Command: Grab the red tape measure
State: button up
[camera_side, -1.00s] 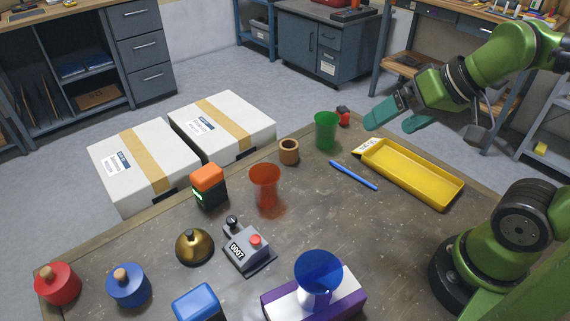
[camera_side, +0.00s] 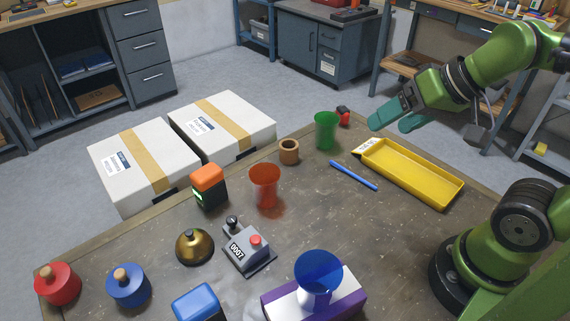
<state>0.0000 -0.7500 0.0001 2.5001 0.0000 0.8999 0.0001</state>
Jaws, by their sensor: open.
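A small red and black object (camera_side: 343,116), which looks like the red tape measure, sits near the table's far edge, just behind and right of the green cup (camera_side: 326,130). It is small in the picture and its details are hard to make out. My gripper (camera_side: 391,121) has teal fingers that are apart and empty. In the picture it is to the right of the red object and above the yellow tray (camera_side: 447,201). It does not touch anything.
A blue pen (camera_side: 353,175) lies left of the tray. A brown ring-shaped cup (camera_side: 289,151) and a red cup (camera_side: 265,186) stand further left. The table's middle is mostly clear.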

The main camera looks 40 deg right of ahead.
jog(key=shift+c, duration=0.8)
jog(key=g+h, duration=0.3)
jog(key=h, duration=0.1)
send_near(343, 109)
jog(key=x, duration=0.5)
jog(key=shift+w+d+f, duration=0.1)
jog(key=shift+w, duration=0.2)
jog(key=shift+s+x, duration=0.2)
jog(key=shift+x, duration=2.5)
